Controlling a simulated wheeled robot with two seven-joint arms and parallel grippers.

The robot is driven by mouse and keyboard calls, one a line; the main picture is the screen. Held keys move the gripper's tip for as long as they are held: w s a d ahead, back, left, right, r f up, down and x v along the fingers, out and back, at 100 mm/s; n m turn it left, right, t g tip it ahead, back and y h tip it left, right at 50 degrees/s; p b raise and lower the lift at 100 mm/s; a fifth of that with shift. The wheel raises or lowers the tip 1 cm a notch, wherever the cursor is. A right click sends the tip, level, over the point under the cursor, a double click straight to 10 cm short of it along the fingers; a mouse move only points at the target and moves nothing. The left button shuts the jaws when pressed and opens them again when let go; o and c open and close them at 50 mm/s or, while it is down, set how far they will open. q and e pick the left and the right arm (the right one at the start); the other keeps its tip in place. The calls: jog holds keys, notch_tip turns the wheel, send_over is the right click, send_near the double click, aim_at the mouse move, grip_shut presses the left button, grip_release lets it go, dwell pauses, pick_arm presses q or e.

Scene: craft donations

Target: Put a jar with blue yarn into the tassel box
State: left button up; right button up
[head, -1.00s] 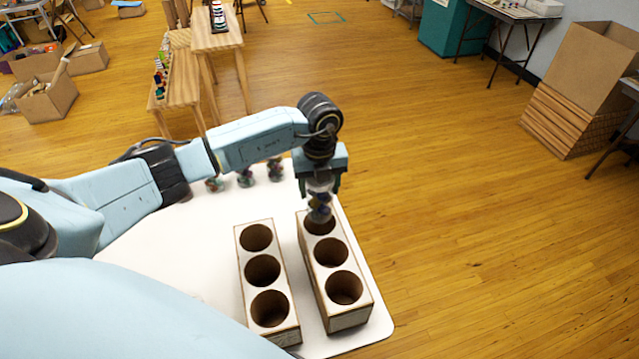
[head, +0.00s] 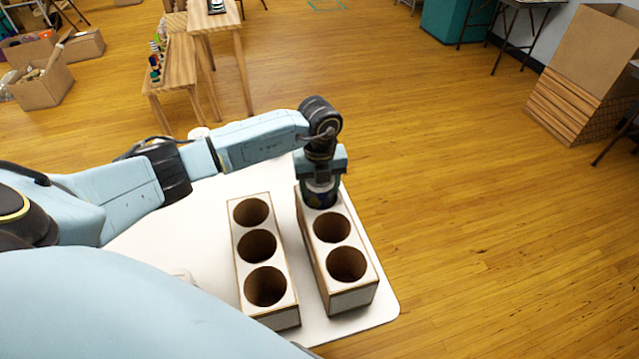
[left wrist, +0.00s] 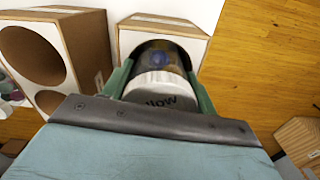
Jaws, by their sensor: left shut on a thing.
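My left gripper (head: 321,188) is shut around a jar (head: 320,196) at the far hole of the right-hand box (head: 347,299). In the left wrist view the jar's white lid (left wrist: 160,92) sits between the green fingers, with print ending in "llow". Blue shows through the jar's clear side, and its lower part appears down in the hole. The left-hand box (head: 284,319) has three round holes that look empty. The right-hand box's middle and near holes look empty too. I cannot read which box is the tassel box. My right gripper is not in view.
Both boxes stand on a white table (head: 375,300) with rounded corners. A white lid (head: 198,132) shows just behind my left arm. Wooden benches (head: 180,75) stand beyond, and cardboard boxes (head: 570,100) stand at the far right.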

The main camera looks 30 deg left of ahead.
pick_arm(q)
jog(key=o, duration=1.1)
jog(key=shift+r, duration=0.1)
notch_tip(320, 180, up, 13)
jog(key=shift+r, duration=0.15)
jog(key=shift+s, duration=0.1)
